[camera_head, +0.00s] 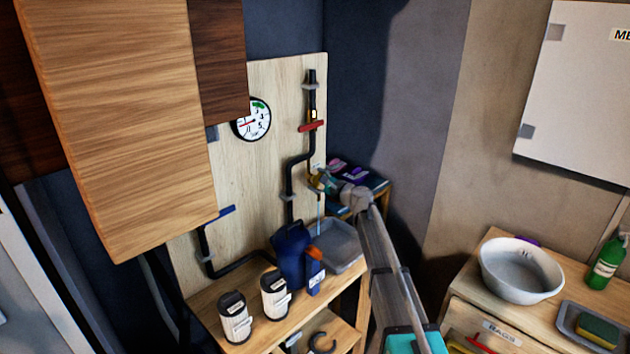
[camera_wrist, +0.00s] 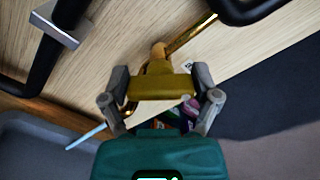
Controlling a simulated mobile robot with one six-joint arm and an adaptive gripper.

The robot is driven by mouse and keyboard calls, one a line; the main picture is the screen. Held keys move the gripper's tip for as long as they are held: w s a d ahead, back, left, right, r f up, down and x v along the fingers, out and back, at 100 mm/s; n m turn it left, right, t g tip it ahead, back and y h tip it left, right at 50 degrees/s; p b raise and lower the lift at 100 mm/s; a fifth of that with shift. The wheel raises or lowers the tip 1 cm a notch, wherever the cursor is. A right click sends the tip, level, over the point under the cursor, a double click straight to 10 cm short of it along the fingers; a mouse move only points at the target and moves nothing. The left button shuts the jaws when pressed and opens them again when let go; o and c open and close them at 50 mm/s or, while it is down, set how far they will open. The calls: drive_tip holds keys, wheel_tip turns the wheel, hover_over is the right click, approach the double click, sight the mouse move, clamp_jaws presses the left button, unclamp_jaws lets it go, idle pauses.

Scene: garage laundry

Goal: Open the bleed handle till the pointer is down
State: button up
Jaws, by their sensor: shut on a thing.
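The yellow bleed handle (camera_wrist: 160,87) sits between the two fingers of my gripper (camera_wrist: 161,78) in the wrist view, which is shut on it. A brass pipe end (camera_wrist: 190,35) runs up behind the handle. In the head view my gripper (camera_head: 326,184) is at the low end of the black pipe, and covers most of the handle (camera_head: 315,181). The round white gauge (camera_head: 252,120) hangs on the wooden board; its red pointer lies toward the left, tilted slightly down. A thin light-blue streak (camera_head: 319,214) drops from below the handle toward the grey tray (camera_head: 338,248).
A red handle (camera_head: 312,126) crosses the pipe above, and a blue handle (camera_head: 224,213) sits lower left. A blue jug (camera_head: 290,257) and two canisters (camera_head: 234,318) stand on the bench. A wooden cabinet door (camera_head: 125,120) hangs at the left. A bowl (camera_head: 521,272) is at the right.

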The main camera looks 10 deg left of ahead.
drive_tip(key=shift+s+d+f+n, duration=0.15)
drive_tip(key=shift+n, duration=0.35)
drive_tip(key=o, duration=0.9)
drive_tip(key=shift+d, duration=0.1)
drive_tip(key=shift+o, duration=0.3)
drive_tip(key=v, duration=1.1)
drive_tip(key=shift+s+d, duration=0.25)
drive_tip(key=shift+s, duration=0.05)
